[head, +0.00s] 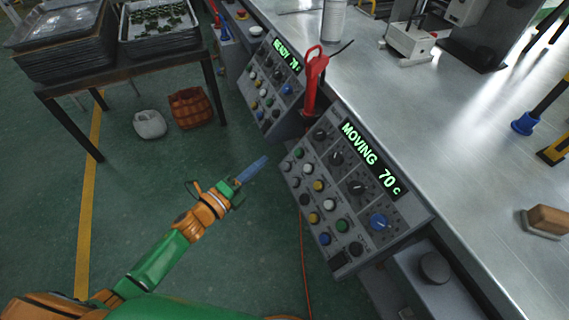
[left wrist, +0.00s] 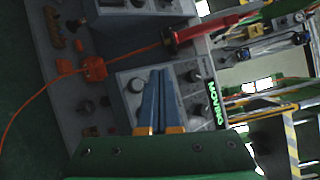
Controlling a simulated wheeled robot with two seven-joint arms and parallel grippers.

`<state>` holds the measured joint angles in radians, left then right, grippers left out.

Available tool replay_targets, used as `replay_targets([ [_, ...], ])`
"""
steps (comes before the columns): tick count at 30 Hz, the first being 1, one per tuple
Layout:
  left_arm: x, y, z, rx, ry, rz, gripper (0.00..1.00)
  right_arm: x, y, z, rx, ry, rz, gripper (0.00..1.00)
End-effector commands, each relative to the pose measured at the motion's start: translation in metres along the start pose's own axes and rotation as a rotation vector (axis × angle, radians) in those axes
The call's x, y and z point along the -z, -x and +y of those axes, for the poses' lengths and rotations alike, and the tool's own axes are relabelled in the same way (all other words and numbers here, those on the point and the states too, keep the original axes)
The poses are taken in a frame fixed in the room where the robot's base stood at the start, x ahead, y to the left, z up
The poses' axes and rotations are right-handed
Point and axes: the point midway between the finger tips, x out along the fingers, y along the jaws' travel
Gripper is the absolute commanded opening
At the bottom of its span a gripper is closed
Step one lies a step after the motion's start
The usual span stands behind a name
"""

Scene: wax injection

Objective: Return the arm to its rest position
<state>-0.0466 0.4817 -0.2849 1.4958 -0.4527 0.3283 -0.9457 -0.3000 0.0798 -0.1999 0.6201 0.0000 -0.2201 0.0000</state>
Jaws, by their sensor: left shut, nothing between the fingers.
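My left gripper (head: 252,170) is in the middle of the head view, at the end of my green and orange arm. Its blue fingers are closed together with nothing between them. In the left wrist view the shut fingers (left wrist: 158,98) appear in front of a grey control panel. In the head view the gripper is to the left of the near control panel (head: 330,205), whose display (head: 370,158) reads "MOVING 70 C". I cannot tell whether it touches the panel, but it appears apart from the buttons. My right gripper is not in view.
A second panel (head: 272,82) reads "READY". A red-handled tool (head: 314,80) stands between the panels at the metal bench (head: 440,140). A dark table (head: 120,66) with trays stands at upper left. A brown basket (head: 190,106) sits on the floor. Open green floor lies left of the gripper.

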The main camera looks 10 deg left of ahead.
Motion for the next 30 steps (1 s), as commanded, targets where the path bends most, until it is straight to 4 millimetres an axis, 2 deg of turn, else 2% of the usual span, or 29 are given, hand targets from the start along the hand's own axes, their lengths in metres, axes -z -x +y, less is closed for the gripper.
replay_targets([
  [13, -0.001, 0.001, 0.002, -0.010, 0.014, -0.005, 0.00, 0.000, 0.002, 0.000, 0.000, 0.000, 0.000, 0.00],
  [15, -0.004, 0.007, 0.018, -0.079, 0.118, -0.043, 0.00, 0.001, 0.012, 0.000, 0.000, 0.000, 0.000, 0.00],
  [17, -0.005, 0.023, 0.050, -0.203, 0.310, -0.120, 0.00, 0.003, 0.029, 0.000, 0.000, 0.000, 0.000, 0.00],
  [18, -0.001, 0.042, 0.079, -0.310, 0.479, -0.196, 0.00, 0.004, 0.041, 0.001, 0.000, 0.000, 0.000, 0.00],
  [20, 0.015, 0.082, 0.125, -0.482, 0.743, -0.339, 0.00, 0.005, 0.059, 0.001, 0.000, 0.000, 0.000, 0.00],
  [21, 0.032, 0.113, 0.151, -0.589, 0.904, -0.440, 0.00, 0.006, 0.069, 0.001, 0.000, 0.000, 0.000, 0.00],
  [23, 0.062, 0.162, 0.181, -0.735, 1.115, -0.598, 0.00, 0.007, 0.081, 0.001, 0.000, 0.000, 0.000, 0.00],
  [24, 0.084, 0.194, 0.195, -0.822, 1.232, -0.704, 0.00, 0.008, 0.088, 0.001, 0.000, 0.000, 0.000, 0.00],
  [27, 0.136, 0.265, 0.210, -0.995, 1.450, -0.943, 0.00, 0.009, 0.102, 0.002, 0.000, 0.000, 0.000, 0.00],
  [30, 0.173, 0.312, 0.211, -1.103, 1.567, -1.117, 0.00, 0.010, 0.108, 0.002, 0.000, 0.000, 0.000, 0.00],
])
